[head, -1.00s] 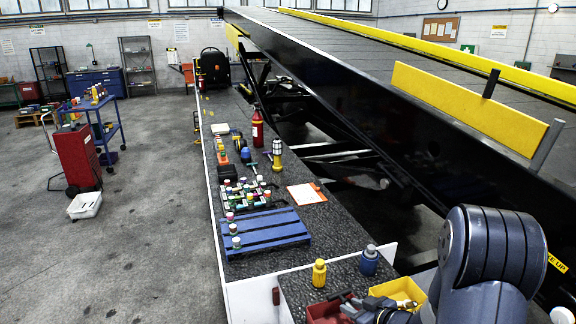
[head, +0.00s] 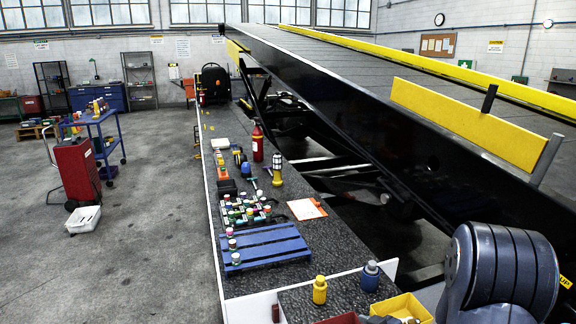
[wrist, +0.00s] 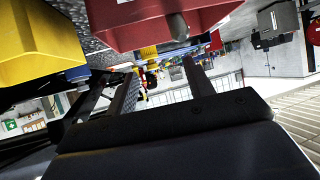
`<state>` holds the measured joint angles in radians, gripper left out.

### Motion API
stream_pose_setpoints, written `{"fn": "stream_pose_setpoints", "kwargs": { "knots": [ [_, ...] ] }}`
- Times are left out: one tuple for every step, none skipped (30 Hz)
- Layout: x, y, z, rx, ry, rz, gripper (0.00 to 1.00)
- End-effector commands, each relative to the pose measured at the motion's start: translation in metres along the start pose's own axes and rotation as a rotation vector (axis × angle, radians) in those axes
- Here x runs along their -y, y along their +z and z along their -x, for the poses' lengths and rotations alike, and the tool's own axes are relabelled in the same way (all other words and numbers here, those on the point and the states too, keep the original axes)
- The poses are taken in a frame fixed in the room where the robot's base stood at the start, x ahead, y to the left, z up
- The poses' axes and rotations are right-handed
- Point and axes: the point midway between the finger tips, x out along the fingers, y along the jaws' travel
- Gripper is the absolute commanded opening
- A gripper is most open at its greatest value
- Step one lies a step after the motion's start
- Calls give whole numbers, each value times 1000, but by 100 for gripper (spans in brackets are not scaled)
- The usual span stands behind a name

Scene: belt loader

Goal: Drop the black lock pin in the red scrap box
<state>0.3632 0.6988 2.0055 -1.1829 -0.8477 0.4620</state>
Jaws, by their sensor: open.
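The red scrap box (head: 342,319) is cut off at the bottom edge of the head view. In the wrist view the red box (wrist: 140,28) hangs in the top middle, as that picture is upside down. My gripper (wrist: 159,66) is open beneath it in the picture, its two dark fingers apart with nothing visibly held between them. In the head view the gripper is mostly below the bottom edge. I cannot pick out the black lock pin in either view. A grey rounded thing (wrist: 177,28) shows against the red box; I cannot tell what it is.
A yellow box (head: 404,307) stands just right of the red one. A yellow bottle (head: 320,290) and a blue bottle (head: 371,276) stand behind them. A blue pallet (head: 262,246) and several small parts lie farther along the bench. The belt loader (head: 400,160) rises on the right.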

Motion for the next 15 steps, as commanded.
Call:
{"fn": "stream_pose_setpoints", "kwargs": {
  "knots": [
    [-1, 0, 8, -1, 3, 0, 50],
    [-1, -1, 14, -2, 5, -1, 50],
    [-1, 0, 22, -1, 4, -1, 50],
    [-2, -1, 28, -1, 7, -1, 50],
    [-2, -1, 35, -1, 6, 0, 50],
    [-2, -1, 43, -1, 6, -1, 50],
    [-1, -1, 49, -2, 6, 0, 50],
    [-2, -1, 55, -1, 6, -1, 50],
    [-1, -1, 62, -1, 6, -1, 50],
    [-1, -1, 68, -1, 6, 0, 50],
    [-1, -1, 72, -1, 5, 0, 50],
    [-1, -1, 78, -1, 5, 0, 50],
    [-1, -1, 82, -1, 4, -1, 50],
    [-1, -1, 85, -1, 3, -1, 50],
    [-1, 0, 89, -1, 4, -1, 50]
  ]
}}
